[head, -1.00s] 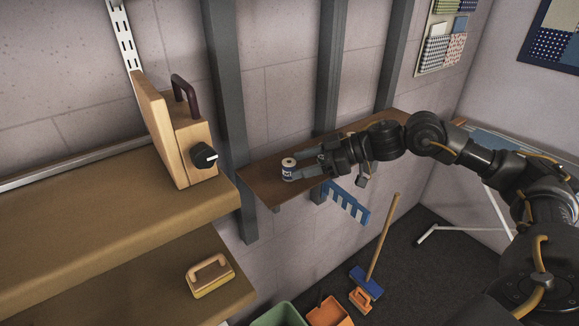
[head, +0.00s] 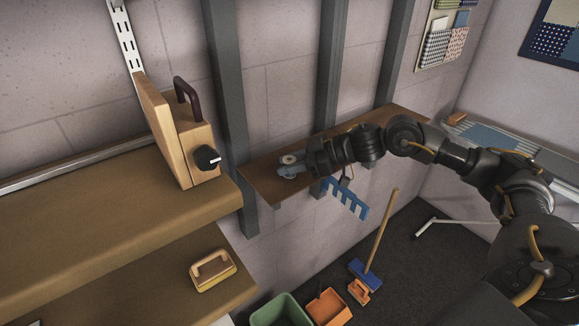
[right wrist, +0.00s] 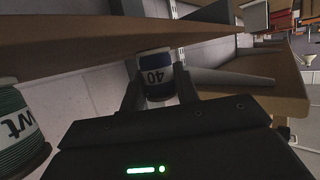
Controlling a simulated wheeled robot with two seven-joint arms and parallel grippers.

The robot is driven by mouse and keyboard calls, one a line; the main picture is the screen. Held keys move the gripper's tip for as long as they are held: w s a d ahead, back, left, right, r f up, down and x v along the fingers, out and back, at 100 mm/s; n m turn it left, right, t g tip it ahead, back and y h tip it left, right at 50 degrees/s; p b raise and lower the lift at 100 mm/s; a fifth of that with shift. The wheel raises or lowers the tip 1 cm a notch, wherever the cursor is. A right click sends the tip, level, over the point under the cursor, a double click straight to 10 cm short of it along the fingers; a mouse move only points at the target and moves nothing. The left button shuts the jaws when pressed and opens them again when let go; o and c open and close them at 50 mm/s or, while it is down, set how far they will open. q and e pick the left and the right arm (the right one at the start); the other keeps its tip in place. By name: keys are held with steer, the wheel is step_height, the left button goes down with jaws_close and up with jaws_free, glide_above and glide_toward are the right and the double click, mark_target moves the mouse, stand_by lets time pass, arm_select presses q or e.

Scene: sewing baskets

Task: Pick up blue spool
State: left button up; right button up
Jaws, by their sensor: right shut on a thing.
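The blue spool has a pale top (head: 289,159) in the head view, at the left end of a narrow wooden wall shelf. In the right wrist view the spool (right wrist: 155,74) shows a blue band and a white label with "40". My right gripper (head: 289,171) reaches in from the right and is shut on the spool, one finger on each side. The fingers hide most of its body in the head view. I cannot tell whether the spool still touches the shelf. My left gripper is not in view.
A thick shelf with a wooden box (head: 186,140) is at the left. A green spool (right wrist: 20,130) shows at the left in the right wrist view. A blue toothed rack (head: 345,198) hangs below.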

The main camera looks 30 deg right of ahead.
steer(key=shift+r+b, duration=0.4)
steer(key=shift+r, duration=0.1)
steer(key=r, duration=0.1)
steer(key=b, duration=0.1)
steer(key=r, duration=0.1)
steer(key=shift+s+d+r, duration=0.15)
steer(key=shift+s+r, duration=0.1)
steer(key=shift+r, duration=0.1)
steer(key=s+d+r+b, duration=0.2)
steer(key=s+r+b, duration=0.2)
steer(key=s+r, duration=0.5)
steer(key=s, duration=0.4)
steer(key=shift+d+r+b, duration=0.2)
steer(key=shift+d+b, duration=0.2)
